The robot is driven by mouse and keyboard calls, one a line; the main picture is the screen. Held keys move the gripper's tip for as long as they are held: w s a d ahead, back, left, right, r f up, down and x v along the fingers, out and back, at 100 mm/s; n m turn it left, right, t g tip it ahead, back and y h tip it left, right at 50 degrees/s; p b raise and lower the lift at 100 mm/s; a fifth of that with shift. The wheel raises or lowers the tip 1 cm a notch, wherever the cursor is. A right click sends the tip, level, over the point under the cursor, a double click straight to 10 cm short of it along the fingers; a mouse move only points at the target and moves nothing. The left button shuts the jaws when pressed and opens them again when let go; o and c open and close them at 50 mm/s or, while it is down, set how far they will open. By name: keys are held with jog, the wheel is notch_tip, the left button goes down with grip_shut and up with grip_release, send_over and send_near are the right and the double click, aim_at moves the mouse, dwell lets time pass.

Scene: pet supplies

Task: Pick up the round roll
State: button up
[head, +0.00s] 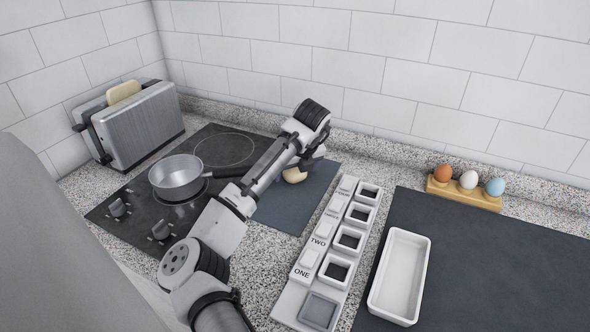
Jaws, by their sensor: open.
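The round roll (294,176) is a small tan shape on the dark grey mat right of the cooktop. Its upper part is hidden behind my arm and gripper, and only its lower edge shows clearly. My gripper (303,163) is at the end of my arm, pointing down right over the roll. It is open. The fingertips are mostly hidden by my arm, so I cannot tell whether they touch the roll or are around it.
A saucepan (177,178) stands on the black cooktop (128,196). A toaster (143,125) holds bread (124,91). Right of the mat (280,214) are a white button panel (289,297), a white tray (374,305) and a holder (463,195) with three eggs. The dark right-hand mat (500,270) has free room.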

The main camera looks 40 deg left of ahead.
jog(key=c, duration=1)
jog(key=shift+r, duration=0.1)
